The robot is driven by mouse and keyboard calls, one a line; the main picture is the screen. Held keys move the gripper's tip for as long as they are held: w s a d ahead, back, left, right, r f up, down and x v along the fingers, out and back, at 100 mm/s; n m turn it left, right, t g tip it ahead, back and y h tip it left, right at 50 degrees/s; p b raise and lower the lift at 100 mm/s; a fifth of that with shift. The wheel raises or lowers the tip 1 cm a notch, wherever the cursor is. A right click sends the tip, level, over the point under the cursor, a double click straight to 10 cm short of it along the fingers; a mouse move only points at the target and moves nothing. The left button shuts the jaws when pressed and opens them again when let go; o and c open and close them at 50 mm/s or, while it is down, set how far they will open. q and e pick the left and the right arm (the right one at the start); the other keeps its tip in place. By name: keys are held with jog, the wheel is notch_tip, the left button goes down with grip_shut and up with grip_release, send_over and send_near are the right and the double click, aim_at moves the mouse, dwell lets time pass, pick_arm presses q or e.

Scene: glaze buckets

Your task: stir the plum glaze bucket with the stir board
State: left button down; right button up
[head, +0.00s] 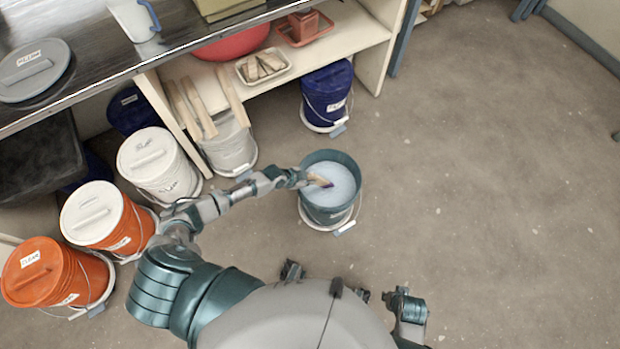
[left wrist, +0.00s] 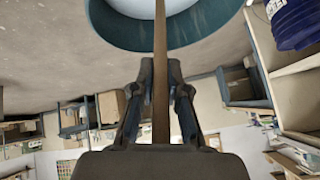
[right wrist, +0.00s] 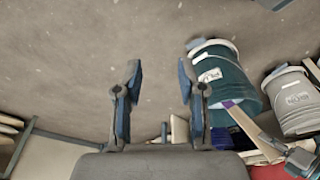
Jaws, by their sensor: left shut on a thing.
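The teal plum bucket (head: 324,212) stands open on the floor, pale liquid inside. In the right wrist view this bucket (right wrist: 232,85) carries a label starting "PLU". My left gripper (head: 305,179) is shut on the wooden stir board (head: 319,180) beside the bucket's left rim. The board (left wrist: 160,70) runs from between the fingers (left wrist: 160,95) across the bucket (left wrist: 125,30) in the left wrist view. Its purple end shows over the opening in the head view and before the bucket's wall in the right wrist view; its height is unclear. My right gripper (right wrist: 157,95) is open and empty.
A grey lid (head: 33,70) lies on the dark table. Lidded white (head: 158,165) and orange (head: 55,275) buckets stand at left. A grey bucket (head: 230,145) and a blue one (head: 326,95) stand by the shelf (head: 350,40). The floor at right is clear.

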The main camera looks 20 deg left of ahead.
pick_arm(q)
jog(key=shift+w+a+f+b, duration=0.1)
jog(key=shift+w+f+b, duration=0.05)
jog(key=shift+f+b, duration=0.35)
jog(key=shift+w+f+b, duration=0.15)
jog(key=shift+f+b, duration=0.2)
jog(key=shift+f, duration=0.15)
jog(key=shift+w+d+f+b, duration=0.25)
jog(key=shift+d+f+b, duration=0.1)
jog(key=shift+d+b, duration=0.1)
jog(key=shift+a, duration=0.2)
pick_arm(e)
notch_tip(320, 180, up, 6)
jog(key=w+t, duration=0.1)
jog(key=shift+w+a+t, duration=0.4)
jog(key=shift+a, duration=0.05)
pick_arm(q)
jog(key=shift+a, duration=0.1)
pick_arm(e)
jog(key=shift+a+r, duration=0.1)
jog(key=shift+r, duration=0.05)
